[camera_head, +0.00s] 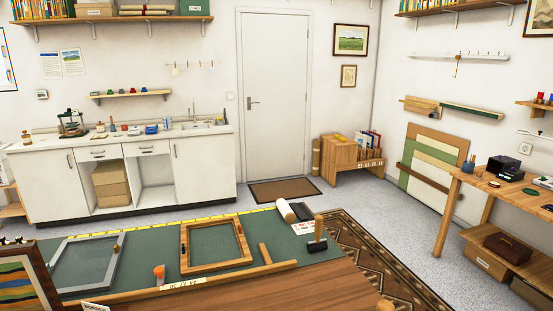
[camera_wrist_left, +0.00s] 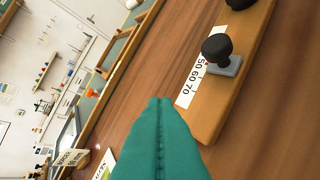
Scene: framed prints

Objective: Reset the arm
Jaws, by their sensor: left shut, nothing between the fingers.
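My left gripper (camera_wrist_left: 160,102) shows in the left wrist view as two teal fingers pressed together along a seam, coming in from the bottom. It is shut and empty, over the brown wooden table top (camera_wrist_left: 150,60). A wooden rail (camera_wrist_left: 235,85) with a white number strip (camera_wrist_left: 188,88) lies to its right. Neither gripper shows in the head view, and my right gripper is in no view.
The worktable holds a green mat (camera_head: 150,240), a grey frame (camera_head: 65,270), a wooden frame (camera_head: 185,250), an orange knob (camera_head: 159,271) and a wooden-handled tool (camera_head: 318,230). A striped picture (camera_head: 22,283) stands at the left. Bare wood lies in front.

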